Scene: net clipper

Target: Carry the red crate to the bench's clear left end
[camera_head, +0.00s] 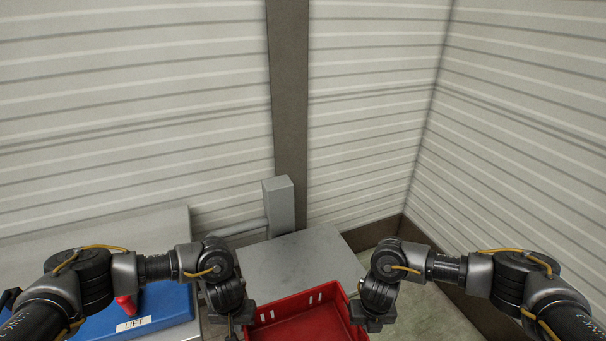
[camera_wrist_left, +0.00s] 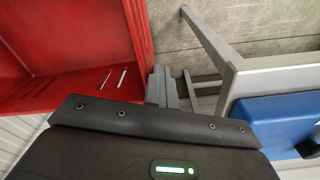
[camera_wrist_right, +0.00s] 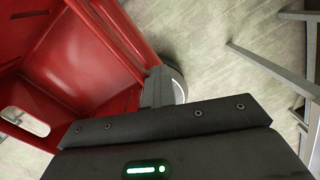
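The red crate (camera_head: 296,320) is at the bottom centre of the head view, cut off by the lower edge. Its visible inside looks empty. My left gripper (camera_head: 244,314) is at its left side wall; in the left wrist view its fingers (camera_wrist_left: 161,87) look closed on the wall's rim. My right gripper (camera_head: 366,318) is at the right side wall; in the right wrist view its fingers (camera_wrist_right: 155,87) look closed on that rim. The crate also shows in the left wrist view (camera_wrist_left: 75,40) and the right wrist view (camera_wrist_right: 85,55). Its underside is hidden.
A grey flat top (camera_head: 305,262) with a grey post (camera_head: 279,205) lies just behind the crate. A blue box marked LIFT (camera_head: 165,308), with a red handle (camera_head: 126,305), is at the left. Ribbed walls close the back and right. Floor (camera_head: 415,268) shows right of the grey top.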

